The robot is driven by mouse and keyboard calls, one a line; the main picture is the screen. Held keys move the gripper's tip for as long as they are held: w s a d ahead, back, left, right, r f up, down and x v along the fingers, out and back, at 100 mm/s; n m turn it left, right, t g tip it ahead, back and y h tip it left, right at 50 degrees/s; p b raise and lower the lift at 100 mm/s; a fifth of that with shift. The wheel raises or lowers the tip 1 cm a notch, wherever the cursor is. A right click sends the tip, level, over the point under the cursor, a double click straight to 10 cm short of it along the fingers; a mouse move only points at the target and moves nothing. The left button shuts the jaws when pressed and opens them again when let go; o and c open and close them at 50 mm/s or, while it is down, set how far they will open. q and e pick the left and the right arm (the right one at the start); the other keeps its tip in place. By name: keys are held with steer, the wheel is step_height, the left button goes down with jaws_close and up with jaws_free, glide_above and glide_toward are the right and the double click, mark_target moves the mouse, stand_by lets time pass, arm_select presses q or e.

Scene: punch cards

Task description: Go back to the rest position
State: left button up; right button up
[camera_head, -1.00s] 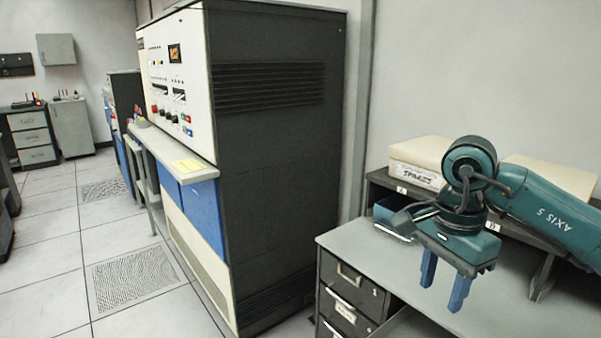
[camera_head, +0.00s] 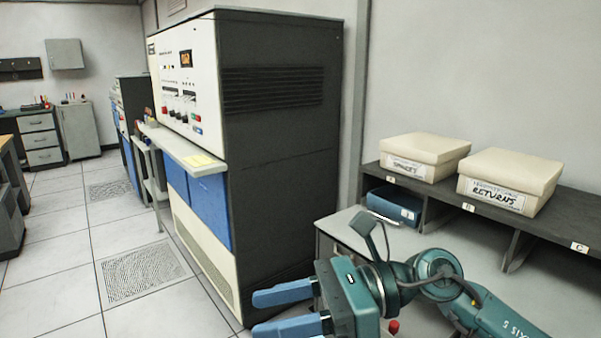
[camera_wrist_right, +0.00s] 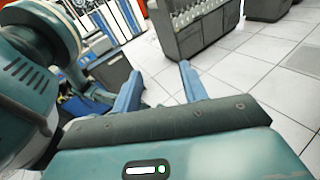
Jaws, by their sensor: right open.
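My right gripper (camera_head: 288,309) is at the lower middle of the head view, in front of the desk and the machine cabinet. Its two blue fingers point left and stand apart with nothing between them. In the right wrist view my right gripper (camera_wrist_right: 158,90) also shows open and empty, with floor tiles and a grey cabinet beyond it. My teal right arm comes in from the lower right. My left gripper is not in view.
A tall dark computer cabinet (camera_head: 285,150) with a white control panel stands behind the gripper. Two cream boxes, spares (camera_head: 425,150) and returns (camera_head: 512,178), sit on a dark shelf (camera_head: 560,225) at right. A blue tray (camera_head: 395,206) lies under it. Tiled floor (camera_head: 60,250) at left is clear.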

steer(key=w+d+r+m+t+y, duration=0.1)
steer(key=w+d+r+m+t, duration=0.2)
steer(key=m+t, duration=0.75)
steer(key=w+d+r+m+t+y, duration=0.1)
steer(key=w+d+r+m+t, duration=0.2)
steer(key=m+t, duration=0.8)
steer(key=w+d+f+m+h, duration=0.3)
steer(key=d+f+m+h, duration=0.95)
steer(key=m, duration=0.85)
steer(key=s+d+f+m+g+h, duration=0.2)
steer(key=s+f+m+g+h, duration=0.15)
steer(key=f, duration=0.35)
steer(key=s+d+f+m+g+h, duration=0.2)
steer(key=s+f+m+g+h, duration=0.15)
steer(key=f, duration=0.45)
steer(key=s+d+f+m+g+y, duration=0.15)
steer(key=s+f+g, duration=0.25)
steer(key=s, duration=0.4)
steer(key=s+f+m+g, duration=0.2)
steer(key=s+f+g, duration=0.2)
steer(key=s, duration=0.3)
steer(key=w+a+f+n+t+y+p, duration=0.1)
steer(key=w+a+f+t+y+p, duration=0.2)
steer(key=w+a+t, duration=0.2)
steer(key=shift+w+a+f+t, duration=0.25)
steer(key=shift+a+f+t, duration=0.1)
steer(key=shift+a+t, duration=0.6)
